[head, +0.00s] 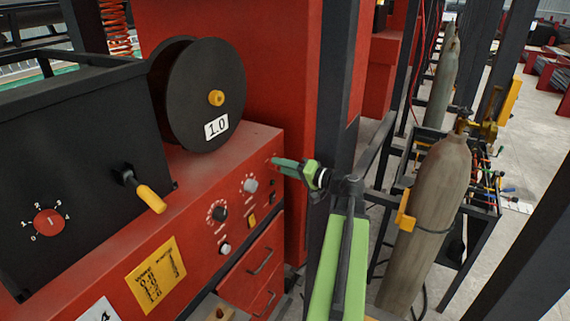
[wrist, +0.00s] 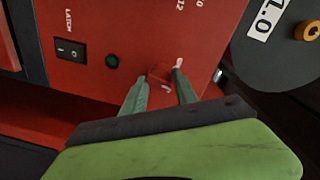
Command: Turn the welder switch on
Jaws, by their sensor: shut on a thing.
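The red welder (head: 185,225) fills the left and middle of the head view, with knobs and small switches on its sloped front panel. My gripper (head: 277,163) is at the right end of that panel. In the wrist view, my gripper's (wrist: 160,88) two grey-green fingers stand on either side of a small red switch (wrist: 160,74) and are shut on it. White markings show beside the switch. My fingers mostly hide the switch in the head view.
A black rocker marked LATCH (wrist: 70,50) and a dark green button (wrist: 112,62) sit close to my fingers. A black reel marked 1.0 (head: 205,95) stands on the welder. A dark post (head: 340,100) rises behind my wrist. A gas cylinder (head: 430,210) stands right.

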